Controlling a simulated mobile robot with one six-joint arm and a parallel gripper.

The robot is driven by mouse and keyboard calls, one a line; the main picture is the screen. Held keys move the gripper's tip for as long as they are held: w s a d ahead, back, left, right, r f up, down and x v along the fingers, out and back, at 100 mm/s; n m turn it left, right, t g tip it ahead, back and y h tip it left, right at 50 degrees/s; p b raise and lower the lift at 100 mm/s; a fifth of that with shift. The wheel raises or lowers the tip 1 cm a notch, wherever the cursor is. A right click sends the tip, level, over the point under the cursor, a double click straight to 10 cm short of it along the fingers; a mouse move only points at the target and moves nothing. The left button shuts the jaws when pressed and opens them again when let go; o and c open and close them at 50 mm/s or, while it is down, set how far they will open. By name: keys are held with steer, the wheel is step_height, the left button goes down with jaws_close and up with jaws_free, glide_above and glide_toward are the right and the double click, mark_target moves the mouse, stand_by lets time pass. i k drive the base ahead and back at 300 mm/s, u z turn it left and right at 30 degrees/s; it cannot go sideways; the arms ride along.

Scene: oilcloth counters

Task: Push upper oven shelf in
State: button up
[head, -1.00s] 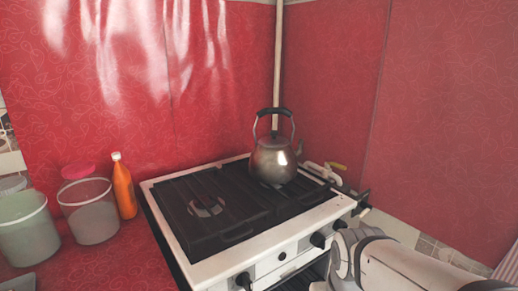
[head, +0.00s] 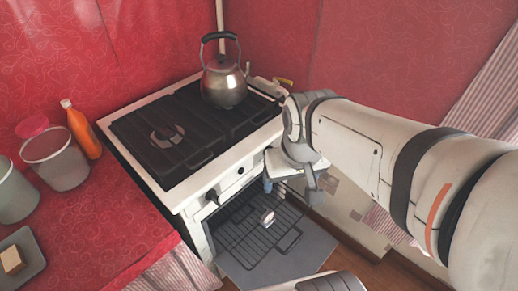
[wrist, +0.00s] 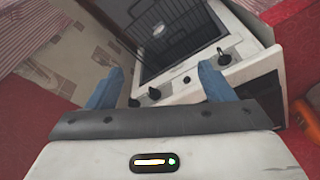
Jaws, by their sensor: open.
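A black wire oven shelf (head: 250,232) sticks out of the oven at the front of the white stove (head: 206,190), above the lowered oven door (head: 300,246). A small pale object (head: 268,217) lies on or below its bars; I cannot tell which. I cannot tell whether a second shelf is there. In the wrist view the shelf (wrist: 185,22) shows at the top, beyond the fingers. My gripper (wrist: 163,78) is open and empty, with blue fingers spread above the stove's front edge and knobs. In the head view my wrist partly hides it, right of the shelf.
A metal kettle (head: 224,85) stands on the back of the hob (head: 150,135). An orange bottle (head: 83,132) and buckets (head: 55,160) stand on the red counter (head: 105,220) at left. Red walls close the back. Some floor (head: 350,262) shows right of the door.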

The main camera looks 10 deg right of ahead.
mark_target(292, 245)
steer(key=z, duration=1.15)
steer(key=k, duration=1.25)
steer(key=u, duration=0.85)
steer(key=i, duration=0.5)
steer(key=u, duration=0.15)
